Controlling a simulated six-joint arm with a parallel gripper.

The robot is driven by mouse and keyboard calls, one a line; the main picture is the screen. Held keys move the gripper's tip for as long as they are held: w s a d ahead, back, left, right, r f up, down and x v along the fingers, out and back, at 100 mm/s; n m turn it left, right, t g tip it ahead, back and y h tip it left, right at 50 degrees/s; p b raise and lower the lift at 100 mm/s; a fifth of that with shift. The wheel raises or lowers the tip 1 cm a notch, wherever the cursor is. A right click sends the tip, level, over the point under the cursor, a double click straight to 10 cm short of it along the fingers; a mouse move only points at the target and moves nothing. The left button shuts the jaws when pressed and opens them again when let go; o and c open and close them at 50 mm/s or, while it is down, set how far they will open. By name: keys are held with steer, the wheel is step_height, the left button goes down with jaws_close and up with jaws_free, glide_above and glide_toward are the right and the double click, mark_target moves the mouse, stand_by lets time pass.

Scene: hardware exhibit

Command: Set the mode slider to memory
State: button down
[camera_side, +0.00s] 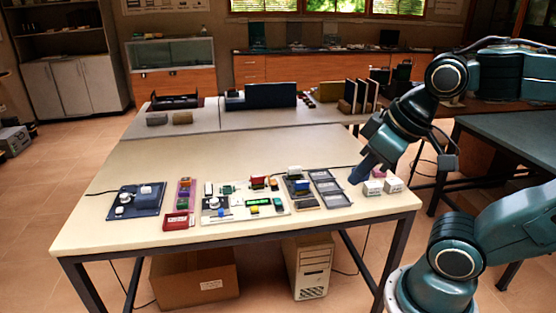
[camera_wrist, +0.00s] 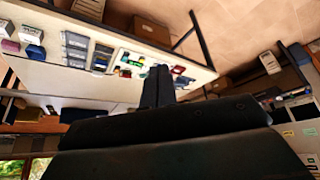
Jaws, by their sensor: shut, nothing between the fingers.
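A white board (camera_side: 236,212) with a green display (camera_side: 258,203), a blue knob and small coloured parts lies on the table's front half. It also shows small in the wrist view (camera_wrist: 128,66). The mode slider and its setting are too small to tell apart in either view. My gripper (camera_side: 357,178) hangs at the table's right side, well right of the board, near several small blocks. Its dark fingers (camera_wrist: 158,72) are together in the wrist view, with nothing between them.
Left of the board are a red-and-purple strip (camera_side: 182,206) and a navy panel (camera_side: 136,203). Right of it are grey trays (camera_side: 329,188) and white blocks (camera_side: 372,188). The table (camera_side: 290,142) is clear behind the board. Dark racks (camera_side: 270,95) stand at the back.

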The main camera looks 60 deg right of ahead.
steer(key=c, duration=2.2)
jaws_free()
steer(key=c, duration=1.5)
jaws_free()
steer(key=shift+w+r, duration=0.1)
steer(key=shift+o, duration=0.7)
steer(key=shift+w+r, duration=0.35)
steer(key=shift+w, duration=0.2)
steer(key=w+d+r+m+g, duration=0.2)
steer(key=w+m+g, duration=0.15)
steer(key=w, duration=1.85)
steer(key=w+d+f+m+g, duration=0.1)
steer(key=w+f+m, duration=0.1)
steer(key=w+f, duration=0.7)
steer(key=w+d+f+m+g, duration=0.1)
steer(key=w+d+f+m, duration=0.1)
steer(key=w+f, duration=0.7)
steer(key=shift+w+d+f+m, duration=0.3)
steer(key=shift+w+f+m, duration=0.15)
steer(key=shift+m, duration=0.3)
steer(key=shift+f, duration=0.1)
